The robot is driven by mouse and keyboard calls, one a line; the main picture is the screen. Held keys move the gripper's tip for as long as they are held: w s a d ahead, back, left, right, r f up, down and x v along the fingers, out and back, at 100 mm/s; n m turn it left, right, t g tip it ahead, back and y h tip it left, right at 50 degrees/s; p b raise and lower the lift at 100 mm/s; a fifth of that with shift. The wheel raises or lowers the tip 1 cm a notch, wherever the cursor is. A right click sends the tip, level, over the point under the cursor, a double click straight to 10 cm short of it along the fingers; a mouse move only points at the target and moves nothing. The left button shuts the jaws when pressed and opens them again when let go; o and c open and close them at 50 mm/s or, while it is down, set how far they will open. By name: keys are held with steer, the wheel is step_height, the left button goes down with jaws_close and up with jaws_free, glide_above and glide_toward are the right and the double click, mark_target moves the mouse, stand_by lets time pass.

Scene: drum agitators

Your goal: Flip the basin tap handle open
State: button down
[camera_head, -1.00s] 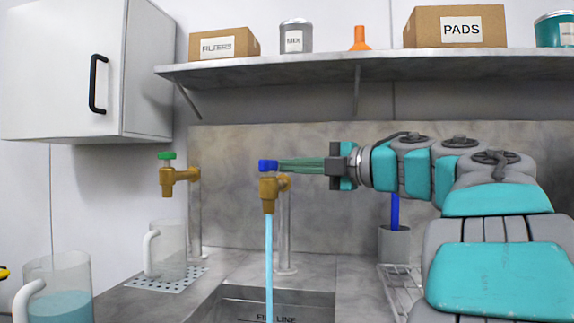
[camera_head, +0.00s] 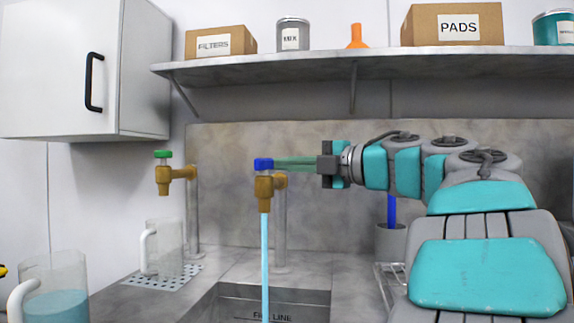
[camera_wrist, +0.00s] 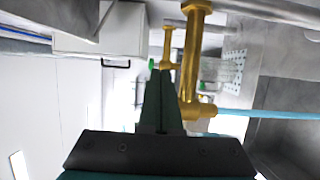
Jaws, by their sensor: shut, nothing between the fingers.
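The basin tap (camera_head: 265,192) is brass with a blue handle (camera_head: 263,164) on top, and a stream of water (camera_head: 265,255) runs from its spout into the basin (camera_head: 228,300). My gripper (camera_head: 276,163) reaches in from the right with its fingers shut and empty. Its fingertips are at the right side of the blue handle; whether they touch it I cannot tell. In the wrist view the shut fingers (camera_wrist: 160,75) lie beside the brass tap body (camera_wrist: 190,75), and the blue handle is hidden. The water stream (camera_wrist: 270,114) also shows there.
A second brass tap with a green handle (camera_head: 162,154) stands to the left over a clear jug (camera_head: 165,248) on a drain grid. Another jug (camera_head: 58,290) holds blue liquid at the front left. A shelf (camera_head: 350,68) with boxes and cans runs above my arm.

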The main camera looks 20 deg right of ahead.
steer(key=v, duration=0.7)
steer(key=shift+s+d+b, duration=0.25)
steer(key=shift+s+b, duration=0.1)
steer(key=shift+b, duration=0.05)
